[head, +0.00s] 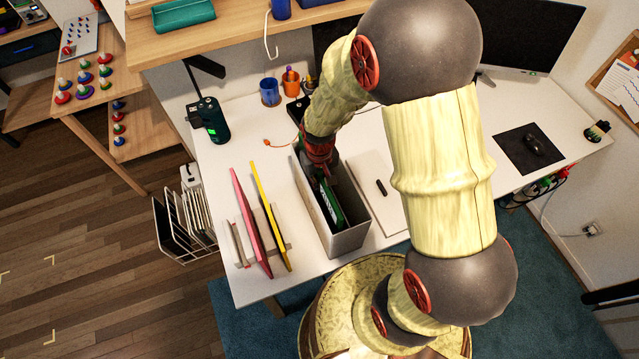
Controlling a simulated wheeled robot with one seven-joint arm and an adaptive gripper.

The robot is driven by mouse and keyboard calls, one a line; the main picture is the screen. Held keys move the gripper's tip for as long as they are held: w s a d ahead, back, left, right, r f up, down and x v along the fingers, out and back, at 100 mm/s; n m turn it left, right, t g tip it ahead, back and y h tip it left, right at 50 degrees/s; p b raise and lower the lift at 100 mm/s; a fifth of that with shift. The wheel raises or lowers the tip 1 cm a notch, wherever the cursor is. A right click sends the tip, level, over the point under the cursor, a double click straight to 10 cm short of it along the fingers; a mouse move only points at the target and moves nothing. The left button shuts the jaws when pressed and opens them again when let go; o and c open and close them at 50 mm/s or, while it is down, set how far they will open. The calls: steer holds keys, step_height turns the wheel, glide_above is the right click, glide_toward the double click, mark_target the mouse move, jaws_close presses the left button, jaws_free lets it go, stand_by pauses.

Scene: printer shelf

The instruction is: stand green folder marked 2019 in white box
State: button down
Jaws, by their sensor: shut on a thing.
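The green folder (331,207) is upright, its lower part inside the white box (349,241). It has white marking on its face, too small to read. My gripper (327,176) is at the box's far part, shut on the folder's far upper end. My arm comes down from above and hides part of the box's far end and the fingertips. I cannot tell whether the folder touches the box floor.
A pink folder (250,222) and a yellow folder (269,215) stand left of the box. A white flat panel with a dark handle (381,187) lies to its right. Blue (270,92) and orange (291,84) cups stand behind. A wooden shelf (230,32) overhangs the desk's back.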

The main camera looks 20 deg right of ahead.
mark_target(320, 175)
steer(key=shift+f, duration=0.45)
stand_by(0.3)
steer(key=c, duration=1.9)
jaws_free()
steer(key=shift+o, duration=1.3)
steer(key=o, duration=0.3)
steer(key=shift+r+p, duration=2.35)
steer(key=shift+r, duration=1.2)
